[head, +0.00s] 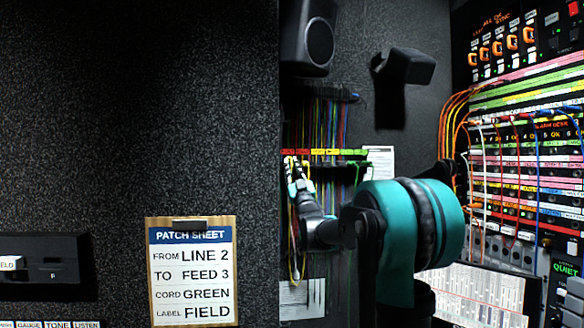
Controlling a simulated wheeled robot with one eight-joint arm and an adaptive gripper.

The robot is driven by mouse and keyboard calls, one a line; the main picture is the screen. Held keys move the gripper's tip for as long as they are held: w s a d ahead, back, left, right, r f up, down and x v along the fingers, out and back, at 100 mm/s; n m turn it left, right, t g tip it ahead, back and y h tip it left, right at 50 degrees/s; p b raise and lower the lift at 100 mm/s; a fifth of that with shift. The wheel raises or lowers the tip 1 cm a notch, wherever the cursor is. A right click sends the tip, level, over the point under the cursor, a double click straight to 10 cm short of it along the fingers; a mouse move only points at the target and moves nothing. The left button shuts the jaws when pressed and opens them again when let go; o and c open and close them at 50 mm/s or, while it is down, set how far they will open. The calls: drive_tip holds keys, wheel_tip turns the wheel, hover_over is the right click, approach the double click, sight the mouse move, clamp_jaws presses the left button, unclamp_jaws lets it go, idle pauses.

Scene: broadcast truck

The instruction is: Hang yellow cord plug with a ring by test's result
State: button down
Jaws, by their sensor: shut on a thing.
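My gripper (295,172) is at the cord racks on the back wall, left of my teal and black forearm. Its teal fingers are shut on what looks like the plug end of a yellow cord. The plug itself is too small and covered to make out, and I cannot make out a ring on it. A thin yellow cord (297,272) hangs in a loop below the gripper. Just above the fingers runs a label strip (325,152) with red, yellow and green sections. No test result is readable here.
Many coloured cords (325,118) hang from the upper rack. A patch sheet (192,270) reads LINE 2 to FEED 3, cord GREEN, label FIELD. A dark panel edge stands close left of the gripper. A patch bay (520,180) with plugged cords fills the right.

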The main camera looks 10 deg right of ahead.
drive_tip(key=c, duration=1.4)
unclamp_jaws()
drive_tip(key=o, duration=1.1)
drive_tip(key=shift+s, duration=0.45)
drive_tip(key=shift+s, duration=0.35)
drive_tip(key=shift+s, duration=0.35)
drive_tip(key=shift+s, duration=0.3)
drive_tip(key=shift+s, duration=0.2)
